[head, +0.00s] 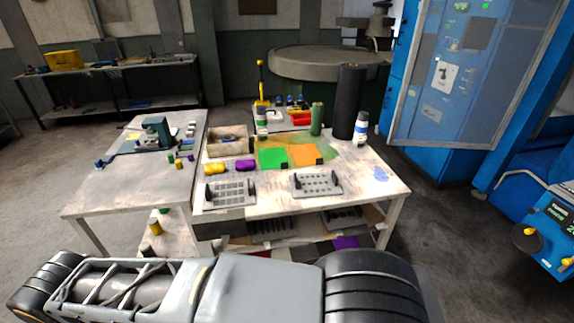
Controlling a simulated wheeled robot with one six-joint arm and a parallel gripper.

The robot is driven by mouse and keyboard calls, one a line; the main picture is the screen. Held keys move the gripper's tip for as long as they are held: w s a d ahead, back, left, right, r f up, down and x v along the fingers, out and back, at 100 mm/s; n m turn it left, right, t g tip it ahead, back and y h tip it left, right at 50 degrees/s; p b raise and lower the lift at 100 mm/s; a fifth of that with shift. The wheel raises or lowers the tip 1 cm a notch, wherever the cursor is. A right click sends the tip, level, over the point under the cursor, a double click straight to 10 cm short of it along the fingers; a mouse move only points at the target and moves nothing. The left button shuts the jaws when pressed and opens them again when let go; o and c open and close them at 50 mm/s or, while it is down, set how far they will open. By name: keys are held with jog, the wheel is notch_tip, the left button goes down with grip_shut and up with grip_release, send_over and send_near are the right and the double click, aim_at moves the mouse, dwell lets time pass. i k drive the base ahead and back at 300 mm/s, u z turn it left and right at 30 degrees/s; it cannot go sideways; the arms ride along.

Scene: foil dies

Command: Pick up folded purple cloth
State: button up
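A flat purple piece (345,242), which looks like the folded purple cloth, lies on the low shelf under the worktable, near its right end. It is partly hidden by the table's front and my own arm. A smaller purple item (245,165) lies on the tabletop beside a yellow one; it looks rounded, and I cannot tell if it is cloth. My arm's grey link and black joint cross the bottom of the head view. My gripper is not in view.
The worktable (372,196) holds two grey die plates (230,193) (318,183), green (272,158) and orange (306,155) sheets, a wooden box (228,141) and a tall black roll (350,102). A side table (100,192) adjoins it left. A blue machine (440,80) stands right. Floor right of the worktable is clear.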

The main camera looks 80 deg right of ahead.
aim_at(245, 164)
jog(key=z, duration=2.35)
jog(key=i, duration=1)
